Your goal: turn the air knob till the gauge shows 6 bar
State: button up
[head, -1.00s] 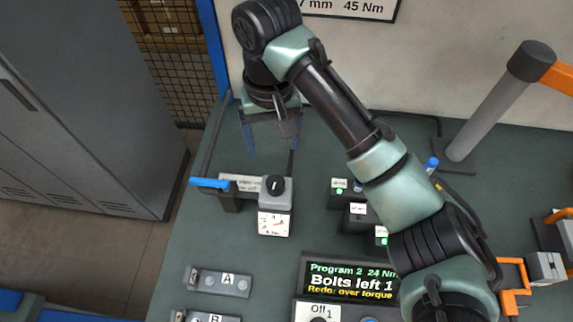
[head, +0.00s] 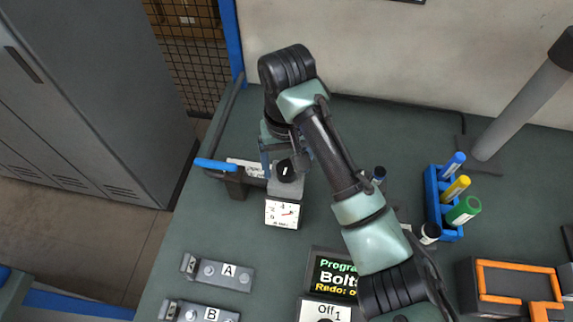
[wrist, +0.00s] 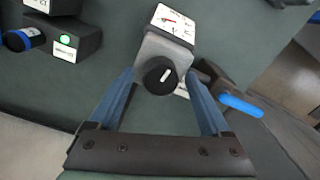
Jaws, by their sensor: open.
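The air knob (head: 286,171) is black with a white mark and sits on top of a grey regulator block (head: 288,188). In the wrist view the knob (wrist: 160,75) lies between the two blue fingers, near their tips. The white gauge (head: 283,214) with a red needle is on the front of the block. It also shows in the wrist view (wrist: 174,22), but its numbers are too small to read. My gripper (wrist: 167,88) is open with a finger on either side of the knob. In the head view my gripper (head: 287,160) is partly hidden by its own wrist.
A blue lever (head: 216,165) sticks out left of the regulator. A display (head: 335,274) stands at front right. Blocks marked A (head: 218,272) and B (head: 200,312) lie at front left. A blue rack (head: 440,205) of coloured markers is at right.

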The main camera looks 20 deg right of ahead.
grip_shut()
jog(key=shift+r+n+p, duration=0.1)
jog(key=shift+n+p, duration=0.2)
jog(key=shift+p, duration=0.1)
jog(key=shift+n, duration=0.4)
grip_release()
